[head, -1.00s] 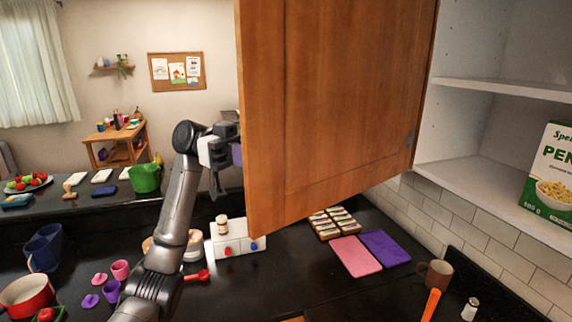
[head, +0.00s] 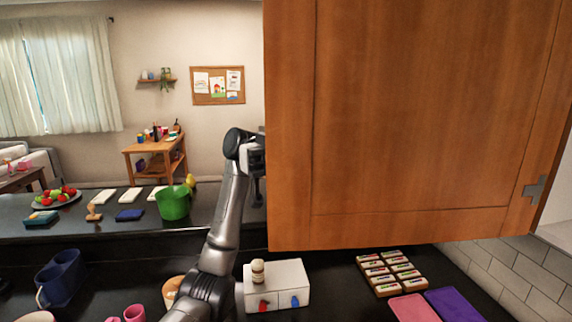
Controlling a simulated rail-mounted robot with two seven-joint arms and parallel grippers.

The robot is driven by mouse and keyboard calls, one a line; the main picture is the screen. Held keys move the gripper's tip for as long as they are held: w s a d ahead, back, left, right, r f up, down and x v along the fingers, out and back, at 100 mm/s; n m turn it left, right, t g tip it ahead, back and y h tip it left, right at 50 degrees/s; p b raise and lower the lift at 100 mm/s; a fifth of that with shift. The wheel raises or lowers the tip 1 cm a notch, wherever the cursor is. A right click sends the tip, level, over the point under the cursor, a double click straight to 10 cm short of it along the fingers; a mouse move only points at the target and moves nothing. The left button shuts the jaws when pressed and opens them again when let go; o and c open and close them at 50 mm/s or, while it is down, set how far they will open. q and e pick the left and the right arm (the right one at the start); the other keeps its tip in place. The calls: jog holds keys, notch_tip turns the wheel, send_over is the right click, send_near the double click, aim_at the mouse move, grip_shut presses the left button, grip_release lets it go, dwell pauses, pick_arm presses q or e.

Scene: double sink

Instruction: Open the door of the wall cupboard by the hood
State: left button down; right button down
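The wooden cupboard door (head: 420,120) stands swung open and fills the right half of the head view. Its hinge (head: 536,190) shows near its lower right corner. My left arm rises from the bottom to the door's left edge. My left gripper (head: 258,180) is at that edge, partly hidden behind the door; its fingertips cannot be made out, and I cannot tell whether it touches the door. My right gripper is not in view. The hood is not seen.
Below the door, the dark counter holds a white box with small drawers (head: 276,287), a tray of small packets (head: 391,272), a pink mat (head: 413,308) and a purple mat (head: 455,305). A green bucket (head: 173,203) stands on the counter behind my arm.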

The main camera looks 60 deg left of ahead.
pick_arm(q)
jog(key=shift+a+r, duration=0.1)
jog(key=shift+a, duration=0.1)
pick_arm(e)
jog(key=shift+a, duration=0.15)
pick_arm(q)
jog(key=c, duration=1.2)
grip_release()
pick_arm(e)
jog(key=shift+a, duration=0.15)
pick_arm(q)
jog(key=a, duration=0.9)
jog(key=a+p, duration=0.1)
jog(key=a, duration=0.3)
jog(key=shift+s+a, duration=0.35)
jog(key=shift+a, duration=0.05)
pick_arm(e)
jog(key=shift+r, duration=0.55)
